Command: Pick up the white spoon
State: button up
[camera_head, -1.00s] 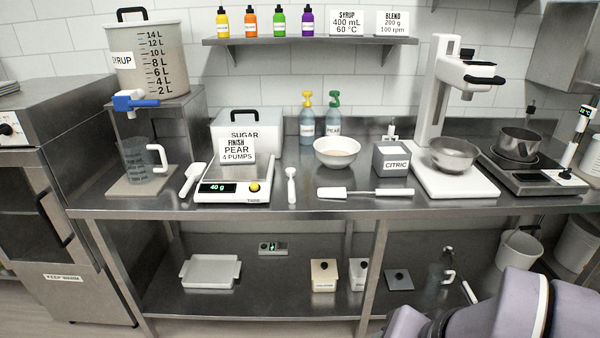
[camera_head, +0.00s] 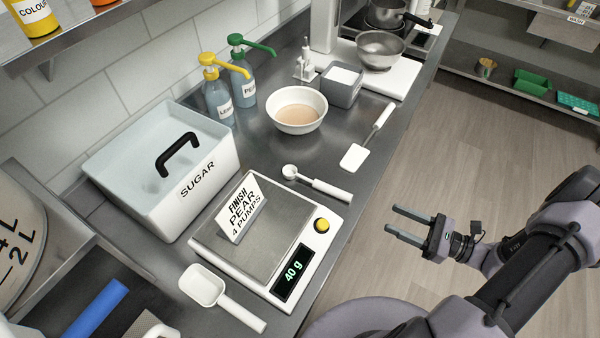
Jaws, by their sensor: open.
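The white spoon (camera_head: 325,187) lies flat on the steel counter, between the scale and the white bowl. Its small round bowl end is at the left and its handle points right toward the counter's front edge. My gripper (camera_head: 391,218) is open and empty, with its two fingers pointing left. In the picture it is to the right of the spoon, past the counter's front edge and over the floor. It is clear of the spoon, which is fully visible.
A scale (camera_head: 257,268) reading 40 g bears a "FINISH PEAR 4 PUMPS" card (camera_head: 240,207). A white scoop (camera_head: 205,287) lies left of it, and a white spatula (camera_head: 355,157) lies right of the spoon. A sugar bin (camera_head: 190,185), white bowl (camera_head: 297,122) and two pump bottles stand behind.

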aim_at(341, 192)
jog(key=b+x, duration=0.2)
jog(key=x, duration=1.4)
jog(key=shift+w+f, duration=0.1)
jog(key=shift+w, duration=0.2)
grip_shut()
